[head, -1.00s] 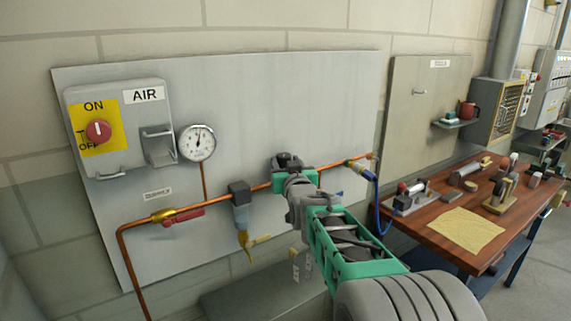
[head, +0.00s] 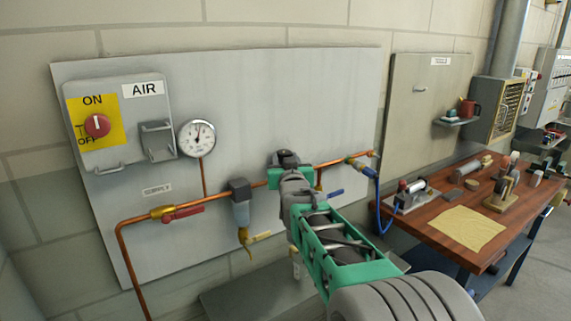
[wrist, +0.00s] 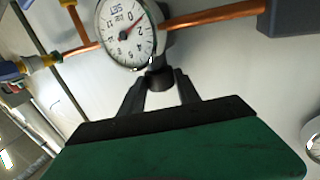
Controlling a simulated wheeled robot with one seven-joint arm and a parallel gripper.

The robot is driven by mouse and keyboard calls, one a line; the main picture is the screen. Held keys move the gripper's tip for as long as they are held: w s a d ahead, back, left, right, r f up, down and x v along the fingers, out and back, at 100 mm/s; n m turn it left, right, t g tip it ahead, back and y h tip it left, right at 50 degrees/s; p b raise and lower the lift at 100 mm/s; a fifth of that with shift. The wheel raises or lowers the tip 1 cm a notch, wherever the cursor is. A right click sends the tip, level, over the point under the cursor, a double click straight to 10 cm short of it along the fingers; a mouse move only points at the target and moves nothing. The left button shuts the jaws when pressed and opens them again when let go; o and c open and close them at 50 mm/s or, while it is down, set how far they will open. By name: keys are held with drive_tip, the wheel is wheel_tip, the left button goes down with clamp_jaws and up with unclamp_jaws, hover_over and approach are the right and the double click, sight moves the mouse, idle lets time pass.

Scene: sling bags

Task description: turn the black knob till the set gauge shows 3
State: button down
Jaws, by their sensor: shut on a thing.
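The black knob (wrist: 160,80) sits in the wrist view below the set gauge. My gripper (wrist: 161,84) is shut on it, one finger on each side. The set gauge (wrist: 128,34) has a white dial, seen turned over in the wrist view. Its needle points to the dial's upper right, seemingly between 0 and 2; the exact value is hard to read.
A round gauge (head: 196,138) hangs on the grey panel (head: 270,95) at left. A red-handled valve (head: 182,213) and a filter (head: 241,205) sit on the copper pipe (head: 135,226). A wooden workbench (head: 425,238) with tools stands at right.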

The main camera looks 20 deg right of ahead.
drive_tip(key=m+h+b, duration=0.1)
drive_tip(key=a+f+m+g+h+b, duration=0.1)
drive_tip(key=h+b, duration=0.1)
drive_tip(key=shift+w, duration=0.2)
drive_tip(key=shift+w+a+r+m+g+h+b, duration=0.1)
drive_tip(key=shift+a+r+m+g+h+b, duration=0.05)
drive_tip(key=shift+m+g+h+b, duration=0.8)
drive_tip(key=m+h, duration=0.1)
drive_tip(key=m+g+h+p, duration=0.1)
drive_tip(key=h, duration=0.1)
drive_tip(key=shift+w+a+r+g, duration=0.15)
drive_tip(key=shift+r+g, duration=0.1)
drive_tip(key=shift+r, duration=0.05)
drive_tip(key=shift+w+m+g+h+p, duration=0.1)
drive_tip(key=shift+m+g+h+p, duration=0.75)
drive_tip(key=shift+g, duration=0.25)
drive_tip(key=shift+h, duration=0.3)
drive_tip(key=c, duration=1.1)
unclamp_jaws()
drive_tip(key=shift+c, duration=0.2)
drive_tip(key=shift+o, duration=1.4)
